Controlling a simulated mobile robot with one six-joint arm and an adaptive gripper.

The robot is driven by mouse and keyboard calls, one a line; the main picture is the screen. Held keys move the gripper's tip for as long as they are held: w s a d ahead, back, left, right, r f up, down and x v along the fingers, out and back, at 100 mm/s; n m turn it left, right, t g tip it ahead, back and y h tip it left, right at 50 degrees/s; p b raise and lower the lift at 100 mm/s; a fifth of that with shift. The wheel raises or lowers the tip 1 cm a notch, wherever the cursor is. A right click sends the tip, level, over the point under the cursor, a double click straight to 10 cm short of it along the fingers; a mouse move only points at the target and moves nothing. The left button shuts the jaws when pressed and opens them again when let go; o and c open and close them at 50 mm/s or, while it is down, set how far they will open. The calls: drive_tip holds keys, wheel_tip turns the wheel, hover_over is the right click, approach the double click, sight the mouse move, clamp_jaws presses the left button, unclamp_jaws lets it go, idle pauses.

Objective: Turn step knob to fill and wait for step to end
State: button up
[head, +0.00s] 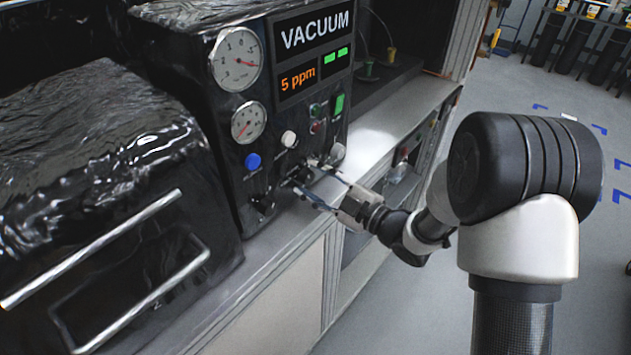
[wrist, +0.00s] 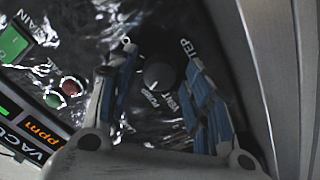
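The step knob (wrist: 159,76) is a round grey knob on a black panel in the wrist view. The lettering STEP, VENT and PURGE shows around it. My gripper (wrist: 164,88) is open, with a blue-padded finger on each side of the knob and a visible gap to it on both sides. How far the fingertips reach over the knob I cannot tell. In the head view my gripper (head: 310,178) is low at the front of the vacuum panel (head: 230,185), and the knob is hard to make out there. The display (head: 299,77) reads 5 ppm, with two green bars beside it.
A blue knob (head: 253,161), a white knob (head: 289,138) and another pale knob (head: 337,151) are close to my gripper on the panel. Two gauges (head: 236,59) are above left. A black-wrapped chamber with a metal handle (head: 95,250) stands left. Open floor lies right.

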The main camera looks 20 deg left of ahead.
drive_tip(key=c, duration=0.9)
drive_tip(key=shift+m, duration=0.4)
drive_tip(key=m+p, duration=0.1)
drive_tip(key=m, duration=0.2)
drive_tip(key=shift+m, duration=0.3)
drive_tip(key=m+p, duration=0.1)
drive_tip(key=m, duration=0.3)
drive_tip(key=shift+m, duration=0.3)
drive_tip(key=o, duration=1.1)
